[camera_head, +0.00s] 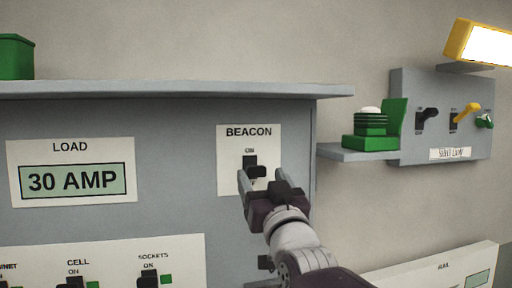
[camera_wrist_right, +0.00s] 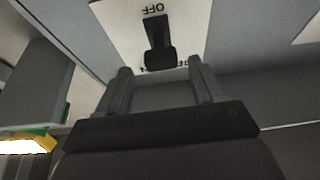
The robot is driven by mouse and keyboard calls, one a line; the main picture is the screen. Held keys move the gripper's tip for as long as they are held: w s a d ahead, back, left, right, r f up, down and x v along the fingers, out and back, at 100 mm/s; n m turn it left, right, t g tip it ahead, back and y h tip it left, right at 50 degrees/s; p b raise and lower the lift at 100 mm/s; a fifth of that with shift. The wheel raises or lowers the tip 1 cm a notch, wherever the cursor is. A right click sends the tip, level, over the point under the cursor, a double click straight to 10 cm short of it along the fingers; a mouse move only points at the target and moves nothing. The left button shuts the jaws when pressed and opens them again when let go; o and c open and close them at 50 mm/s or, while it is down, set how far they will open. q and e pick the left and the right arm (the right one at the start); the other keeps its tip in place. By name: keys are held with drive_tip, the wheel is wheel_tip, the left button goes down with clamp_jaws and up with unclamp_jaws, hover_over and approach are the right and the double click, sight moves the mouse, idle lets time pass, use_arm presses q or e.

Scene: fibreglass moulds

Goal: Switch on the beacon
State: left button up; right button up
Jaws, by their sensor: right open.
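The beacon switch (camera_head: 256,171) is a black lever on a white plate (camera_head: 229,179) labelled BEACON, on the grey panel. In the head view its knob sits low, below the ON mark. The lever also shows in the right wrist view (camera_wrist_right: 160,57), where an upside-down OFF mark is at the top. My right gripper (camera_head: 262,177) is open, with its fingers just in front of the plate around the lower part of the lever. In the wrist view its fingertips (camera_wrist_right: 159,73) point at the lever, with nothing between them. Contact cannot be told. My left gripper is not in view.
A LOAD display (camera_head: 70,180) reading 30 AMP is to the left. CELL (camera_head: 76,282) and SOCKETS (camera_head: 148,279) switches are below. A grey ledge (camera_head: 180,89) runs above. On the right are a shelf with a green device (camera_head: 370,143), more switches (camera_head: 463,116) and a lit yellow lamp (camera_head: 485,42).

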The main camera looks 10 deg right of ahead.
sight(258, 171)
drive_tip(key=p+x, duration=0.1)
drive_tip(key=x, duration=0.3)
drive_tip(key=shift+w+a+r+p, duration=0.1)
drive_tip(key=shift+w+a+p, duration=0.1)
drive_tip(key=shift+p, duration=0.2)
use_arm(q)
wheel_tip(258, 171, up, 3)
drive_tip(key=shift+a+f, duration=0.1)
use_arm(e)
drive_tip(key=shift+d, duration=0.15)
drive_tip(key=c, duration=1)
drive_tip(key=shift+o, duration=0.2)
drive_tip(key=shift+r, duration=0.1)
